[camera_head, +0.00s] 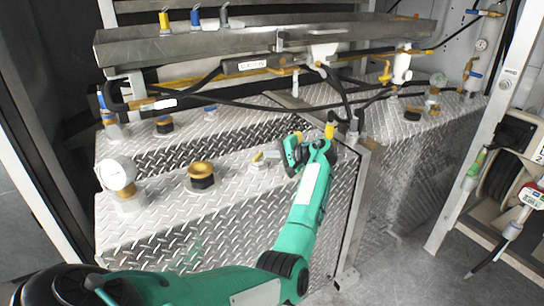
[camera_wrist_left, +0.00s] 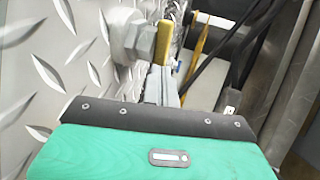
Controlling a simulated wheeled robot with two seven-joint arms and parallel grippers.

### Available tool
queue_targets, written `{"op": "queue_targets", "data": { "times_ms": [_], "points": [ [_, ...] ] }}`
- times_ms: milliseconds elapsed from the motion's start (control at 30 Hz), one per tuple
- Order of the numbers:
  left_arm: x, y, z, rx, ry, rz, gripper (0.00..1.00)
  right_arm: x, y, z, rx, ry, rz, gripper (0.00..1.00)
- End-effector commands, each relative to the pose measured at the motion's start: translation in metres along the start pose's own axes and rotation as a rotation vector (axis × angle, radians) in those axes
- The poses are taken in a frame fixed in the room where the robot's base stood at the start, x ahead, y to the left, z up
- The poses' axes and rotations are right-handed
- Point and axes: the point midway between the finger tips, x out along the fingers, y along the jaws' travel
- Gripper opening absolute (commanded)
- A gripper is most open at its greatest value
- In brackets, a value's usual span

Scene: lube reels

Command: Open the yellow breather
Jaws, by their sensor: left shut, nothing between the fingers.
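A yellow handle (camera_wrist_left: 161,50) stands beside a grey hex fitting (camera_wrist_left: 143,42) on the diamond-plate surface in the left wrist view. Which part is the yellow breather is not certain. My left gripper (camera_wrist_left: 160,85) is shut and empty, its fingers just in front of the yellow handle; whether they touch it I cannot tell. In the head view my green left arm reaches up to the tank's right end, its fingertips hard to make out. My right gripper is not in view.
A yellow part (camera_head: 329,131) stands just behind my wrist. A steel post (camera_head: 358,200) edges the tank.

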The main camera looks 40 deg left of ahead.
Motion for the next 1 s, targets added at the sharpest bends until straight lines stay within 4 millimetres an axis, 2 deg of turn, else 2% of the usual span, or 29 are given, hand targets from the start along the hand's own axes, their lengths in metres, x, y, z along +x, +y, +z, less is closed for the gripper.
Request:
{"op": "queue_targets", "data": {
  "times_ms": [167,667,1000],
  "points": [
    [0.003,-0.001,-0.003,-0.019,-0.065,-0.001,0.0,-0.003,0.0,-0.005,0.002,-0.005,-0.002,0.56],
    [0.009,-0.003,-0.009,-0.018,-0.061,-0.002,0.0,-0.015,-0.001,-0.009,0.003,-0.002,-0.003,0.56],
    [0.016,-0.005,-0.013,-0.019,-0.061,-0.001,0.0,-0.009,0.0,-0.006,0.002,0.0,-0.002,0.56]
  ]
}}
